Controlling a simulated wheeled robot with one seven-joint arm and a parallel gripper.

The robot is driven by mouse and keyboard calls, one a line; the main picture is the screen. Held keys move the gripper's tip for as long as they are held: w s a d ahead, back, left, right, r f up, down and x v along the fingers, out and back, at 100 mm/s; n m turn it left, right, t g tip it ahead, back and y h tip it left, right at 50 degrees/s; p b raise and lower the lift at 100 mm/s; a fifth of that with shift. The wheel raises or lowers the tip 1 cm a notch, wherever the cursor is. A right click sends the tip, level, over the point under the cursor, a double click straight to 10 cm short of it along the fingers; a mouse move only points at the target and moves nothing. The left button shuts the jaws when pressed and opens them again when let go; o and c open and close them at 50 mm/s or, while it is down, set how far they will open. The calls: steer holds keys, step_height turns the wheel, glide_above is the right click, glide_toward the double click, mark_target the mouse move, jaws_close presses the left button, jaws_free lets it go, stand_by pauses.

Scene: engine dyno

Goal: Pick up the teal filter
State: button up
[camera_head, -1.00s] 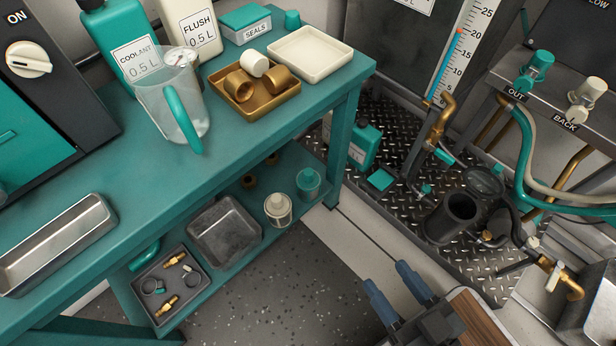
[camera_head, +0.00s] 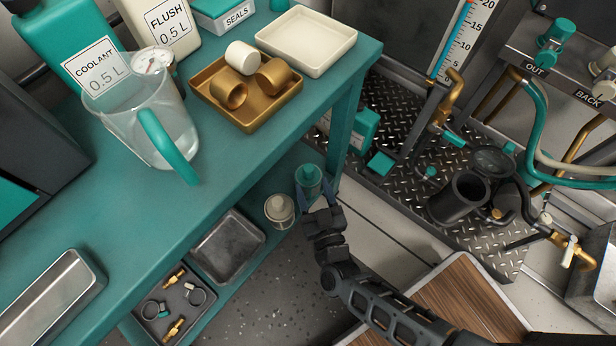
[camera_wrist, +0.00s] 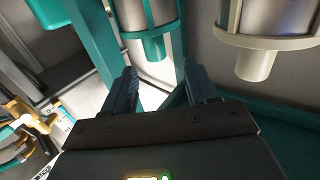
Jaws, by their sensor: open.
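In the wrist view the teal filter (camera_wrist: 150,22) shows at the top, cut off by the frame. It lies ahead of the gap between my two fingers (camera_wrist: 161,72), and nothing is held. Whether a finger touches it I cannot tell. My fingers partly hide its lower part in the head view.
A cream filter (camera_head: 279,208) stands close to its left; the wrist view also shows it at upper right (camera_wrist: 262,45). A grey tray (camera_head: 228,246) sits further left on the shelf. The bench top (camera_head: 205,212) overhangs the shelf. A bench leg (camera_head: 347,125) is just right.

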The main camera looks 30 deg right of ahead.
mark_target(310, 173)
steer(key=b+x, duration=0.1)
steer(key=x, duration=0.2)
steer(key=b+x, duration=0.1)
steer(key=x, duration=0.2)
steer(key=shift+w+d, duration=0.25)
steer(key=shift+d, duration=0.1)
steer(key=shift+c, duration=0.2)
jaws_close()
